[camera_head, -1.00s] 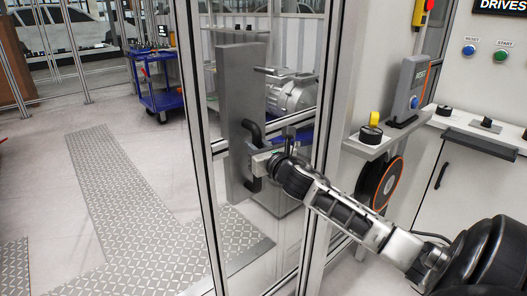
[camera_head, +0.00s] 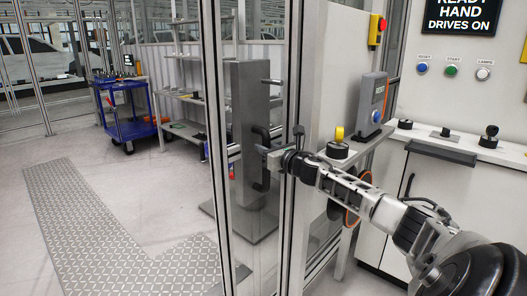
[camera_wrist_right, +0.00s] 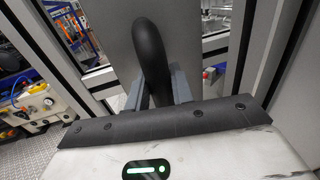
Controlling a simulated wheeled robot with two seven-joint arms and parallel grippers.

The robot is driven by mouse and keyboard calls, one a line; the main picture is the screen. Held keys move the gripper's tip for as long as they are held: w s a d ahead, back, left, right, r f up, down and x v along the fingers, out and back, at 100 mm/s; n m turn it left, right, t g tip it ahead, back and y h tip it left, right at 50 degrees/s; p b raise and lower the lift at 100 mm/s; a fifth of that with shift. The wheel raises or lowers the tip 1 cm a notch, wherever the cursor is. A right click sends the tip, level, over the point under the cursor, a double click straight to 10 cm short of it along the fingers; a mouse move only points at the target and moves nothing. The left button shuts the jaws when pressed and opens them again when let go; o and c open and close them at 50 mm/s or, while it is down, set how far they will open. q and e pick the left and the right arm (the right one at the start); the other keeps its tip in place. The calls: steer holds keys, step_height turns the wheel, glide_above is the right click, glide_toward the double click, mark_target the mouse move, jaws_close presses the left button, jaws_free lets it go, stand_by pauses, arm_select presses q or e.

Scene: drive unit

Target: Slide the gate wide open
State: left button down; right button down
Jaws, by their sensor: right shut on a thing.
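The gate is a framed clear panel with a metal upright (camera_head: 216,150) at its left, in the middle of the head view. A black bar handle (camera_head: 262,172) stands upright on it. My right gripper (camera_head: 268,151) is shut on the handle, its arm reaching in from the lower right. In the right wrist view, the black handle (camera_wrist_right: 149,55) rises between the grey fingers of my right gripper (camera_wrist_right: 158,88), with a grey surface behind it. The fingertips are partly hidden by the handle and the gripper's body. My left gripper does not show.
A blue trolley (camera_head: 130,130) stands at the back left. A tread-plate strip (camera_head: 85,215) lies on open floor left of the gate. A grey column (camera_head: 247,110) stands behind the panel. A shelf with a yellow-topped knob (camera_head: 338,145) and a control cabinet (camera_head: 385,215) are at the right.

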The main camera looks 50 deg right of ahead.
steer(key=shift+r, duration=0.15)
steer(key=c, duration=1.3)
jaws_free()
steer(key=shift+o, duration=0.2)
steer(key=s+a, duration=0.2)
steer(key=s, duration=1.3)
steer(key=shift+s+a+p, duration=0.3)
steer(key=shift+s+a, duration=0.05)
